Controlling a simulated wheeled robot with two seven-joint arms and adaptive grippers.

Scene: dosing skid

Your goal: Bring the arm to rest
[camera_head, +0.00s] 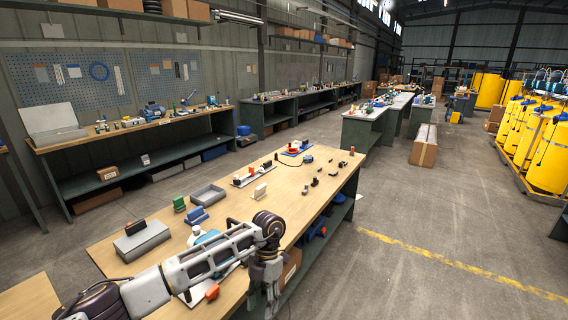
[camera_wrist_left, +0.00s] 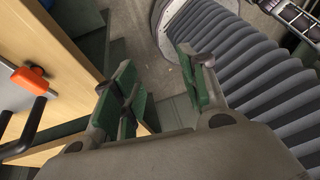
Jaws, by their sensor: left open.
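My left arm (camera_head: 205,266) reaches in from the lower left over the near end of the workbench (camera_head: 240,209). Its wrist bends down at the bench's right edge, and the left gripper (camera_head: 266,292) hangs there, pointing down. In the left wrist view, the left gripper (camera_wrist_left: 163,88) is open, its two green-padded fingers apart with nothing between them. Below the fingers are the floor and a dark green part of the bench. My ribbed grey column (camera_wrist_left: 250,75) is close to its right. My right gripper is not in view.
The bench edge (camera_wrist_left: 72,38) is close to the gripper's left. An orange-handled item (camera_wrist_left: 30,79) lies on the bench there. A grey box (camera_head: 143,240), a grey tray (camera_head: 208,194) and several small parts stand farther along.

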